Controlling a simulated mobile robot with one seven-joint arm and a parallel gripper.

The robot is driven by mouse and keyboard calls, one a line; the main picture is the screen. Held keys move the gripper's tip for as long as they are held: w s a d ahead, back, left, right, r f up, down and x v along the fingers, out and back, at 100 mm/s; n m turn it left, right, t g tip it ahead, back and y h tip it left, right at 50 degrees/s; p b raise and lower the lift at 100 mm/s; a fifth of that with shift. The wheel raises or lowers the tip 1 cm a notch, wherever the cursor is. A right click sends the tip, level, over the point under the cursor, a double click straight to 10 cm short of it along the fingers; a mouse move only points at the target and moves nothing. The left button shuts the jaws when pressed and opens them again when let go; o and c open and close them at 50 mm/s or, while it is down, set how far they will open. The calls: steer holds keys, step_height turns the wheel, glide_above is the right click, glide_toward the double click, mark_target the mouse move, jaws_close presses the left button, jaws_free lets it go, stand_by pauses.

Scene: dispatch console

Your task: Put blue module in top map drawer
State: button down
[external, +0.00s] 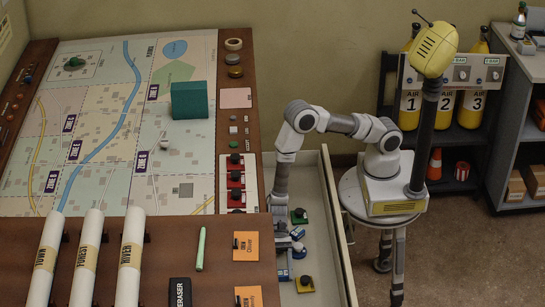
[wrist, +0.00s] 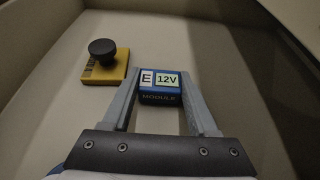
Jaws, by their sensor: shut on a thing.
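The blue module (wrist: 160,97) has a label reading E 12V and the word MODULE. It sits between the fingers of my gripper (wrist: 160,84), which is shut on it in the wrist view. In the external view my gripper (external: 289,246) reaches down into an open pale drawer (external: 327,190) at the right side of the map table. The drawer's floor also shows below the module in the wrist view (wrist: 60,110). Whether the module touches that floor I cannot tell.
A yellow block with a black knob (wrist: 105,66) lies in the drawer left of the module. A green knobbed piece (external: 299,216) is also in the drawer. The map table (external: 110,180) carries a teal block (external: 190,100) and rolled maps (external: 88,258). Drawer walls stand close around my gripper.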

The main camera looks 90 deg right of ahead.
steer(key=shift+c, duration=2.2)
jaws_free()
steer(key=shift+f, duration=0.1)
steer(key=shift+r, duration=0.2)
steer(key=shift+d+r+p, duration=0.15)
steer(key=shift+d+p, duration=0.2)
steer(key=shift+p, duration=0.1)
steer(key=p+v, duration=0.2)
steer(key=v, duration=0.9)
steer(key=shift+d, duration=0.15)
